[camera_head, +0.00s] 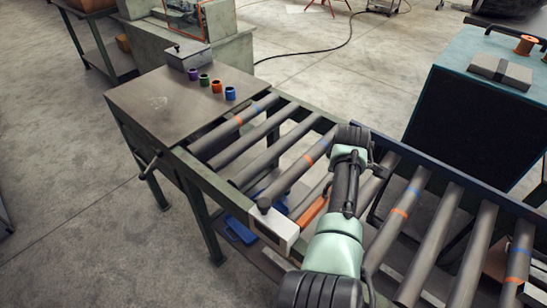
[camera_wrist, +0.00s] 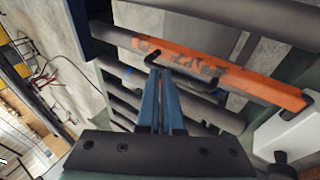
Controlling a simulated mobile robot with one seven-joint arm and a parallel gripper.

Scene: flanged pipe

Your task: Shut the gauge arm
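An orange bar with dark lettering (camera_wrist: 260,88), which looks like the gauge arm, crosses the upper right of the wrist view. A black handle (camera_wrist: 212,78) is on its face. In the head view a short piece of the orange bar (camera_head: 311,212) shows beside my arm, between the rollers. Its right end in the wrist view lies near a white block (camera_wrist: 288,138), also in the head view (camera_head: 275,229). My gripper (camera_wrist: 160,72) has its blue fingers close together, tips by the handle's left end. I cannot tell whether they touch it. My arm hides the gripper in the head view.
A roller conveyor frame (camera_head: 226,190) surrounds the bar. A metal table (camera_head: 150,98) at its left end carries a grey box (camera_head: 187,56) and several coloured rings. A teal-topped cabinet (camera_head: 464,118) stands behind, right. Blue objects (camera_head: 238,230) lie below the rollers. Floor at left is clear.

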